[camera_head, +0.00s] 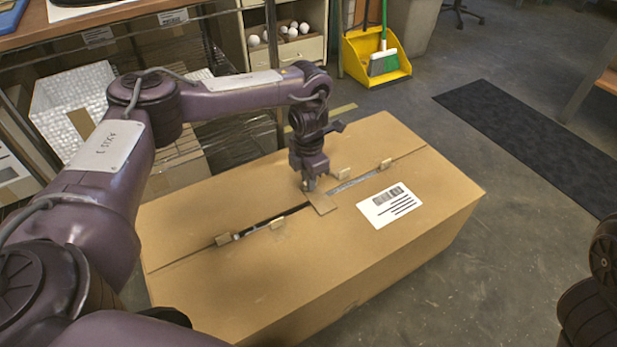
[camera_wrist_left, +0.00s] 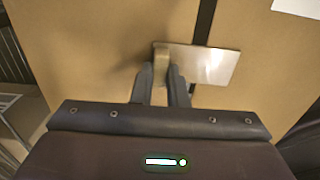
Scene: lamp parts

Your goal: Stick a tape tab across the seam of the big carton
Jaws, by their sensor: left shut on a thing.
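The big carton (camera_head: 270,280) is a closed brown box on the floor, with a dark seam (camera_head: 258,226) running along its top. My left gripper (camera_head: 309,186) points down near the middle of the seam. It is shut on the upright tan grip end of a tape tab (camera_head: 321,203). In the left wrist view, the flat, shiny part of the tape tab (camera_wrist_left: 205,64) spans the dark seam (camera_wrist_left: 205,20), with the left gripper's fingers (camera_wrist_left: 163,78) at its left end. I cannot tell whether the tab touches the carton. My right gripper is out of view.
A white printed label (camera_head: 390,205) lies on the carton top. Behind are wire shelving, a drawer unit (camera_head: 285,48) and a yellow dustpan (camera_head: 375,58). A black mat (camera_head: 525,135) lies on the floor at right.

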